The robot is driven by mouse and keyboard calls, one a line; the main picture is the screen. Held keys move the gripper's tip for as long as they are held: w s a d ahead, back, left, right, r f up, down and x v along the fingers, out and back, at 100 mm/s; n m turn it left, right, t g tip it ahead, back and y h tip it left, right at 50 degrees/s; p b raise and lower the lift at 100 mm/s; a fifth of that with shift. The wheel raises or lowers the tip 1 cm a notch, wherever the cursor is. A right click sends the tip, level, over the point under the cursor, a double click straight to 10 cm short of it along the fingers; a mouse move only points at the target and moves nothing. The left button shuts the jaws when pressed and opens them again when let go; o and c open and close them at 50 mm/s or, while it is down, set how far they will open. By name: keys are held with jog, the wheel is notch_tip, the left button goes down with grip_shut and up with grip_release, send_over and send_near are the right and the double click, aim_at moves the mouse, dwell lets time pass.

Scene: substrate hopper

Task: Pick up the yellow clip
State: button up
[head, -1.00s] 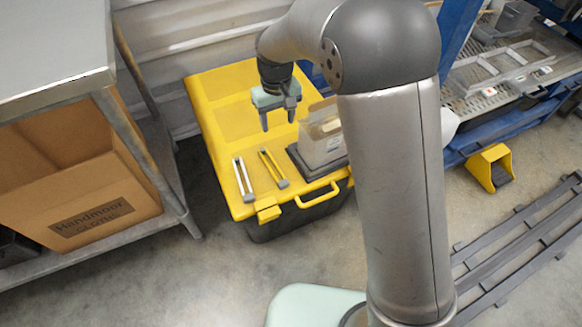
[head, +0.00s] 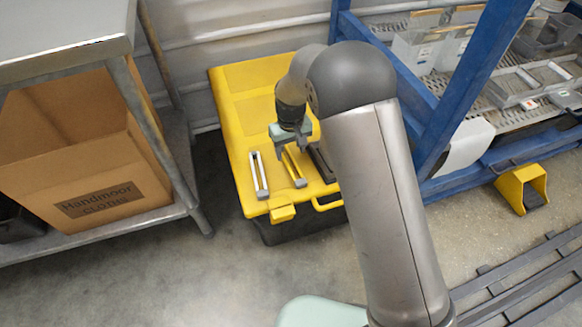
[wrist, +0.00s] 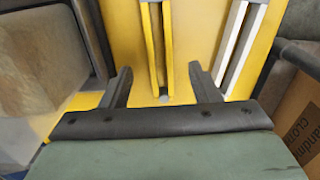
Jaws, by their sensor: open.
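The yellow clip (head: 296,175) lies on the yellow lid of a case (head: 233,120), partly covered by my gripper in the head view. My gripper (head: 291,155) is open and empty, low over the clip. In the wrist view its two fingers (wrist: 163,85) stand on either side of the yellow clip (wrist: 168,45), one left and one right, with a gap to each side. Whether the fingertips reach down to the clip's height is hard to tell.
A white clip (head: 259,175) lies left of the yellow one and shows outside the right finger in the wrist view (wrist: 240,45). A cardboard box (head: 80,150) sits on a shelf at left.

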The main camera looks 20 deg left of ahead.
aim_at(291, 160)
notch_tip(291, 160, down, 5)
jog(key=shift+s+d+f+b, duration=0.1)
jog(key=shift+b, duration=1.15)
jog(key=c, duration=1.1)
jog(key=shift+o, duration=0.2)
jog(key=shift+r, duration=0.2)
